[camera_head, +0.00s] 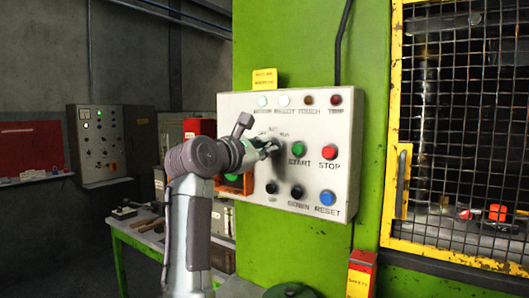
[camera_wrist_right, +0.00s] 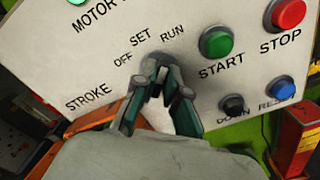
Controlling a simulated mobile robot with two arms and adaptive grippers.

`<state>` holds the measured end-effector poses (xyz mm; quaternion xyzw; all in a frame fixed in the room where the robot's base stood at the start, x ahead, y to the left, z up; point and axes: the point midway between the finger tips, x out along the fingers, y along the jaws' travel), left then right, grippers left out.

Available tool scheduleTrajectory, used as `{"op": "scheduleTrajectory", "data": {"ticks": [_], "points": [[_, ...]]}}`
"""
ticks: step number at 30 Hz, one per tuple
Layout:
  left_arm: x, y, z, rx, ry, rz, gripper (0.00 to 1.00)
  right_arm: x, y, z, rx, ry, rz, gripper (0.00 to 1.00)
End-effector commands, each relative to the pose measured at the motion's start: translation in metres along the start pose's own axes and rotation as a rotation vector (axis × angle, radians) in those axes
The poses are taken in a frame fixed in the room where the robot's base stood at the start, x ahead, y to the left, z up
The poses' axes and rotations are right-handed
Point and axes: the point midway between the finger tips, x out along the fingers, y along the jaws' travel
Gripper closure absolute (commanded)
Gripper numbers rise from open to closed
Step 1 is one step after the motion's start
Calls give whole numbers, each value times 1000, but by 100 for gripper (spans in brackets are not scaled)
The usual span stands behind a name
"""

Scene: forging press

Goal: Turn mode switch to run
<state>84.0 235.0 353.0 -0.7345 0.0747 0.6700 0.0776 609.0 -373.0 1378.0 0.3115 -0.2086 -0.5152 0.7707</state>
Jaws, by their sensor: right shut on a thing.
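The mode switch (camera_wrist_right: 160,60) is a dark knob on the white control panel (camera_head: 342,130), below the labels OFF, SET and RUN. My right gripper (camera_wrist_right: 163,76) reaches the panel with its fingers closed around the knob. In the head view the right gripper (camera_head: 271,148) is at the panel, left of the green START button (camera_head: 298,149). The fingers hide most of the knob, so I cannot tell which label it points to. My left gripper is in neither view.
The red STOP button (camera_head: 329,152) is right of START. Black buttons and a blue RESET button (camera_head: 327,198) sit below. Lamps line the panel's top. A yellow-framed mesh guard (camera_head: 465,110) stands at right. A green workbench (camera_head: 140,240) is at lower left.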

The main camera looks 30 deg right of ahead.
Motion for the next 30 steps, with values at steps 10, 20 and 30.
{"op": "scheduleTrajectory", "data": {"ticks": [10,20,30], "points": [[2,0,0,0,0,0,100,0,0,0,35,0,2,100],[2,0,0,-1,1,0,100,0,0,0,35,0,2,72],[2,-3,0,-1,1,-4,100,0,0,0,33,0,1,64]]}}
